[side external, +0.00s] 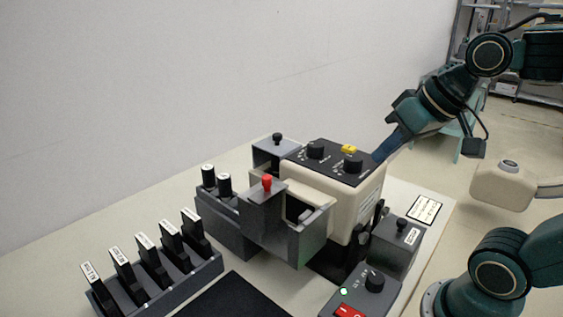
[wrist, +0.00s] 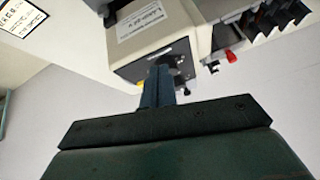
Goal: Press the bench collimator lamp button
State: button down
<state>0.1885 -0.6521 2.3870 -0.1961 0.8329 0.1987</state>
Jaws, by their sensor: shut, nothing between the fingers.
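The collimator (side external: 335,197) is a cream box with a dark top panel on the bench. Its top holds two black dials (side external: 353,165) and a yellow button (side external: 349,149) at the back edge, which I take to be the lamp button. My gripper (side external: 378,156) has blue fingers and is shut and empty. Its tips are close to the right back edge of the box, a little right of the yellow button; I cannot tell whether they touch the box. In the wrist view the fingers (wrist: 158,80) overlap the panel, and a bit of yellow (wrist: 139,84) shows beside them.
Grey metal parts with a red knob (side external: 267,183) stand in front of the box. A rack of labelled black holders (side external: 150,262) is at the front left. A small control box (side external: 362,297) with a red switch and green light is at the front. Air above the bench is clear.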

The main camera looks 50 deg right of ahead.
aim_at(354, 149)
jog(key=w+d+r+m+t, duration=0.2)
jog(key=w+d+r+m, duration=0.3)
jog(key=w+r, duration=0.3)
jog(key=shift+w+d+t+y, duration=0.3)
jog(key=shift+w+d, duration=0.05)
jog(key=shift+d, duration=0.1)
jog(key=shift+f, duration=0.15)
jog(key=shift+f, duration=4.35)
jog(key=shift+f, duration=0.8)
jog(key=shift+r, duration=0.85)
jog(key=shift+r, duration=0.15)
